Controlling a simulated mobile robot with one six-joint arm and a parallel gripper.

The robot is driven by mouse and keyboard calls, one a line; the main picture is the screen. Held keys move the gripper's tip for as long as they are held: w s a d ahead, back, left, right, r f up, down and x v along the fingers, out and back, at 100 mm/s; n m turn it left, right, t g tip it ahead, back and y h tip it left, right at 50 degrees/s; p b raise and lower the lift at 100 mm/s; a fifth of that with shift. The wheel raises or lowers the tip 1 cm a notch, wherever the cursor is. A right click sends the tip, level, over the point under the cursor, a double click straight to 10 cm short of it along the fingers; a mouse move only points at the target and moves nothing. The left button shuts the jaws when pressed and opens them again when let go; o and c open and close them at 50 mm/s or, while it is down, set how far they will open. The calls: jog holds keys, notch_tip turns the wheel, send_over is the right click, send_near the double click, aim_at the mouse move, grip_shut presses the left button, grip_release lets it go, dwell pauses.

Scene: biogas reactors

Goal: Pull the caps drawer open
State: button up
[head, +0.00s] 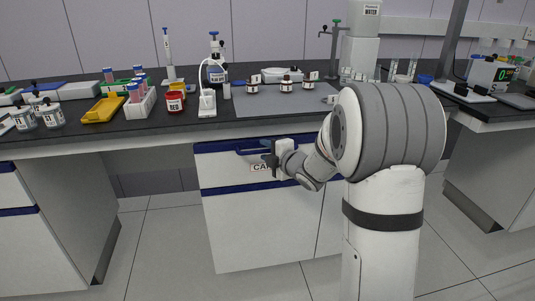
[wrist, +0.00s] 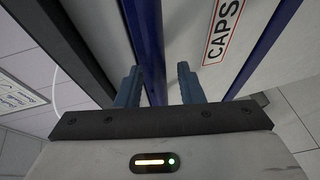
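The caps drawer (head: 222,172) is the white top drawer under the bench, with a blue upper edge. Its front looks flush with the cabinet. Its "CAPS" label (wrist: 224,32) shows in the wrist view and is partly covered by my gripper in the head view. The blue bar handle (head: 246,152) runs across the upper part of the drawer front. My gripper (head: 268,152) is at the handle. In the wrist view, its two blue fingers (wrist: 160,85) are apart, with the blue handle (wrist: 147,45) passing between them. A gap shows beside the handle, and I cannot tell whether a finger touches it.
A larger white cabinet front (head: 260,228) with a blue top strip lies below the drawer. The dark bench top (head: 130,140) overhangs above, carrying a yellow tray (head: 104,108), a red jar (head: 175,102) and bottles. The floor (head: 165,245) in front is clear.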

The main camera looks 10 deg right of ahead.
jog(key=shift+w+a, duration=0.1)
jog(key=shift+w, duration=0.05)
jog(key=shift+c, duration=0.2)
grip_shut()
